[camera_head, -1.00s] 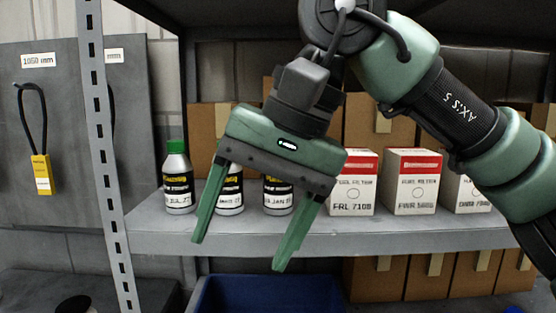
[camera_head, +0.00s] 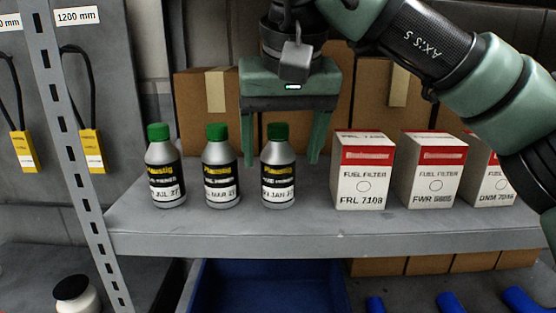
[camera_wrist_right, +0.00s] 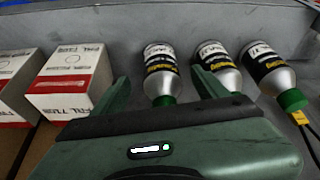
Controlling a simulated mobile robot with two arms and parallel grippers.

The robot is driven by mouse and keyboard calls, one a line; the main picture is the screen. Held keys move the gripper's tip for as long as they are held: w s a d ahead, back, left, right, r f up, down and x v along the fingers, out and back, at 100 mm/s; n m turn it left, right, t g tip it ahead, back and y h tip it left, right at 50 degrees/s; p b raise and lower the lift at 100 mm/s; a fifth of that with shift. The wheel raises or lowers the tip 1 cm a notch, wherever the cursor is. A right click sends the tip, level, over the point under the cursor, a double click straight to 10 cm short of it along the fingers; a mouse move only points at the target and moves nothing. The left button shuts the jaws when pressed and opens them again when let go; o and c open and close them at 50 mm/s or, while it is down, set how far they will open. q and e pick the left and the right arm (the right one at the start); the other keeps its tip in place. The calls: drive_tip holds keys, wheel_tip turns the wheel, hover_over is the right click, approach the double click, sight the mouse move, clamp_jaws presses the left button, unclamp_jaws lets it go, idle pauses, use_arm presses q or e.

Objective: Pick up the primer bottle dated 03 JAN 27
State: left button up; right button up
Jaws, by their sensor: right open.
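Three silver primer bottles with green caps and black-and-yellow labels stand upright in a row on the shelf. The right-hand one reads JAN 27 (camera_head: 278,172), its day digits hard to read; the middle one seems to read MAR 27 (camera_head: 220,172), the left one JUL 27 (camera_head: 164,172). My right gripper (camera_head: 281,164) is open, pointing down at the JAN 27 bottle, with one finger on either side of it in the picture. In the right wrist view the JAN 27 bottle (camera_wrist_right: 161,72) lies between the open fingers, with nothing gripped. My left gripper is not in view.
White-and-red fuel filter boxes (camera_head: 362,172) stand right of the bottles. Brown cartons (camera_head: 205,100) are behind. A perforated shelf post (camera_head: 75,150) stands at the left. A blue bin (camera_head: 270,285) is below the shelf (camera_head: 250,242). The front shelf strip is clear.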

sight(278, 168)
drive_tip(key=shift+w+a+f+p, duration=0.1)
drive_tip(key=shift+w+f+p, duration=0.1)
drive_tip(key=shift+w+p, duration=0.25)
drive_tip(key=x, duration=0.4)
drive_tip(key=shift+w+p, duration=0.15)
drive_tip(key=shift+p, duration=0.15)
drive_tip(key=shift+w+f, duration=0.15)
drive_tip(key=shift+f, duration=0.15)
drive_tip(key=shift+r, duration=0.1)
drive_tip(key=shift+c, duration=0.9)
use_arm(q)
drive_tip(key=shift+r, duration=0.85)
use_arm(e)
clamp_jaws()
